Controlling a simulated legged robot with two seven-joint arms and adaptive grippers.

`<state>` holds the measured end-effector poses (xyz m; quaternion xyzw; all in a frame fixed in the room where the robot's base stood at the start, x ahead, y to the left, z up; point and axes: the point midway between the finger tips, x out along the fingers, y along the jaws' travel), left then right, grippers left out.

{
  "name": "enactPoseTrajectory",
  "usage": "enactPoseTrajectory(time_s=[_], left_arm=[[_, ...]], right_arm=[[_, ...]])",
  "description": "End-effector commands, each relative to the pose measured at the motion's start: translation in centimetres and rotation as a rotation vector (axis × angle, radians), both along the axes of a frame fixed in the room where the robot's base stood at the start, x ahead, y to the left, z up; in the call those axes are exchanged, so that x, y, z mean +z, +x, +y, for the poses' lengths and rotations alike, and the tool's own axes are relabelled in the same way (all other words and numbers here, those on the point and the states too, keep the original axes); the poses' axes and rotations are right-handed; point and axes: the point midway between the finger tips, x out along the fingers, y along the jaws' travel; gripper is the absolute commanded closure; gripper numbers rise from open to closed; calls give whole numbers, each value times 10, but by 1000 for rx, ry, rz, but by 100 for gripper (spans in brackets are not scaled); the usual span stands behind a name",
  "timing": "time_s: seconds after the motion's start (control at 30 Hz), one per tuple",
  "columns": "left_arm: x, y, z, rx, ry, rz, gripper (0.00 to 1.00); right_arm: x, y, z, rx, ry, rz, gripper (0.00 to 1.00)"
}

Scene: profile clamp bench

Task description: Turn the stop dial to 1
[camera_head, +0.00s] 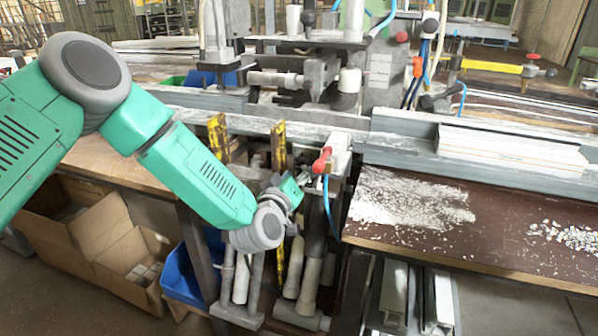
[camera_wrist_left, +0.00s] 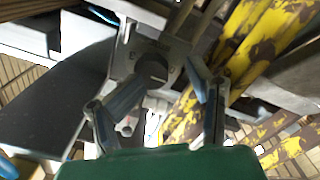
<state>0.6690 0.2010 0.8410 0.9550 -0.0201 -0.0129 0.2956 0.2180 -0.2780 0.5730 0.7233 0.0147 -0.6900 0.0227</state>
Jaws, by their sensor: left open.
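My left arm comes in from the left, and my left gripper (camera_head: 303,181) is at the clamp fitting below the bench rail, just beside a red handle (camera_head: 321,160). In the left wrist view my left gripper (camera_wrist_left: 168,80) is open, its two fingers spread. A dark round knob (camera_wrist_left: 152,67) on a grey plate shows between and beyond the fingers; I cannot tell whether they touch it. A small pale part with a red spot (camera_wrist_left: 127,128) shows near the left finger. My right gripper is not in view.
Yellow worn uprights (camera_head: 279,150) stand close to the gripper. A grey rail (camera_head: 400,150) runs across the bench; a white profile (camera_head: 510,146) lies at right. White shavings cover part of the brown tabletop (camera_head: 480,240). Cardboard boxes (camera_head: 85,225) and a blue bin (camera_head: 178,272) stand below.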

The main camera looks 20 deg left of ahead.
Motion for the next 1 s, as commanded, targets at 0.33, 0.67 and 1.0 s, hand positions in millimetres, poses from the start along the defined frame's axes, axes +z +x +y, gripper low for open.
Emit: enactPoseTrajectory(time_s=[0.33,0.67,1.0], left_arm=[[5,20,5,18,8,-13,47],[3,18,6,18,7,-9,90],[3,19,5,19,9,-9,96]], right_arm=[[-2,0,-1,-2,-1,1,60],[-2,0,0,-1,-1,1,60],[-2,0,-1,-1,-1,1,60]])
